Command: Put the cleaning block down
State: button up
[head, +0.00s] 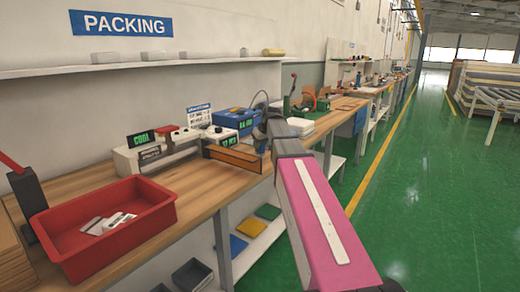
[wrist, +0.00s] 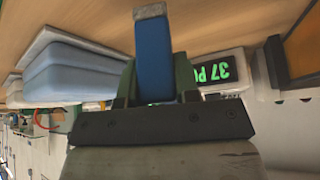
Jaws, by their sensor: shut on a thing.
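The cleaning block is a blue bar (wrist: 153,60) with a rough grey end, seen in the wrist view. My gripper (wrist: 155,84) is shut on it, with a dark green finger on each side. The grey end points away from the gripper, towards the wooden tabletop (wrist: 230,20). I cannot tell whether it touches the wood. In the head view my gripper (head: 262,140) is over the packing bench (head: 200,182), near its front edge, and the block is small and mostly hidden there.
A red bin (head: 75,258) with white labelled packets stands at the left. A display reading COOL (head: 141,139), a long orange-fronted piece (head: 232,157), a blue box (head: 236,118) and a white stack (head: 315,125) surround the gripper. Bare wood lies between bin and gripper.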

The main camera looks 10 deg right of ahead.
jog(key=shift+f, duration=1.1)
jog(key=shift+f, duration=0.1)
jog(key=o, duration=1)
jog(key=v, duration=1.2)
